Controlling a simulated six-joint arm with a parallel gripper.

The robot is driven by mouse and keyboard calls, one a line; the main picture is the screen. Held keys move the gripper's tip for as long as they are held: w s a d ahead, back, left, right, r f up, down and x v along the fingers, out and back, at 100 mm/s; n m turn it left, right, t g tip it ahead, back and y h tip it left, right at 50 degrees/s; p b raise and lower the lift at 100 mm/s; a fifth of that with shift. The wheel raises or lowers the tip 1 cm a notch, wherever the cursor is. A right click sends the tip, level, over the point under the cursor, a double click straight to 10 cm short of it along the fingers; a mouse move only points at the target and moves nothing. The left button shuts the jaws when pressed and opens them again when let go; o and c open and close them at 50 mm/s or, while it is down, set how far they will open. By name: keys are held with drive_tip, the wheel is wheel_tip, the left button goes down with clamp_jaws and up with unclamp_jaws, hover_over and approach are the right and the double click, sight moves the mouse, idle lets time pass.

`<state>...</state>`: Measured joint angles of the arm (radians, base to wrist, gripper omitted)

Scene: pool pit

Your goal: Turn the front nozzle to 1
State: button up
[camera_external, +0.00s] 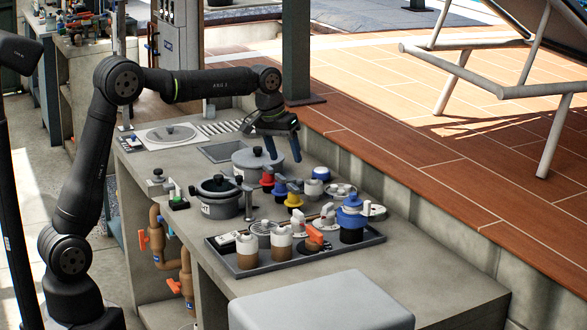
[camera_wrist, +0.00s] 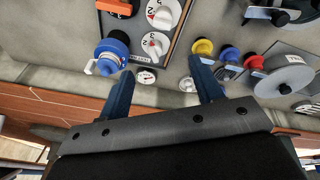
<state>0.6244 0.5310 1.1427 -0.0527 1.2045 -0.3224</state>
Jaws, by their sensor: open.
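Two white dial-like nozzles with red numerals stand on the dark tray in the wrist view: one at the top edge (camera_wrist: 163,13) showing a 2, another below it (camera_wrist: 155,45) with a 2 and a 3 visible. I cannot tell which is the front nozzle or which number is set. The tray (camera_external: 375,238) stands near the counter's front, crowded with jars and fittings. My gripper (camera_external: 283,157) is open and empty, above the counter beyond the pots, away from the tray. Its blue fingers (camera_wrist: 164,90) are spread, with counter and a small gauge (camera_wrist: 146,76) visible between them.
A blue-capped jar (camera_external: 351,222) stands at the tray's right end, close to the nozzles. Grey pots (camera_external: 218,208) and red, yellow and blue knobs crowd the counter between gripper and tray. A grey block (camera_external: 320,302) stands in front. The counter's right front is clear.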

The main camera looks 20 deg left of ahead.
sight(299, 212)
drive_tip(key=w+d+f+m, duration=0.1)
drive_tip(key=f+m, duration=0.1)
drive_tip(key=f, duration=0.3)
drive_tip(key=f+m, duration=0.1)
drive_tip(key=f, duration=0.5)
drive_tip(key=w+d+f+m+t+h, duration=0.1)
drive_tip(key=f+m, duration=0.1)
drive_tip(key=f, duration=0.4)
drive_tip(key=shift+w+d+m, duration=0.3)
drive_tip(key=shift+w, duration=0.05)
drive_tip(key=shift+c, duration=0.4)
drive_tip(key=c, duration=0.9)
drive_tip(key=n+y, duration=0.1)
drive_tip(key=n, duration=0.2)
drive_tip(key=n+t+y, duration=0.1)
drive_tip(key=n, duration=0.2)
drive_tip(key=shift+s+d, duration=0.1)
drive_tip(key=shift+d, duration=0.05)
drive_tip(key=n+y, duration=0.2)
drive_tip(key=n, duration=0.3)
drive_tip(key=shift+d+n, duration=0.15)
drive_tip(key=shift+n, duration=0.15)
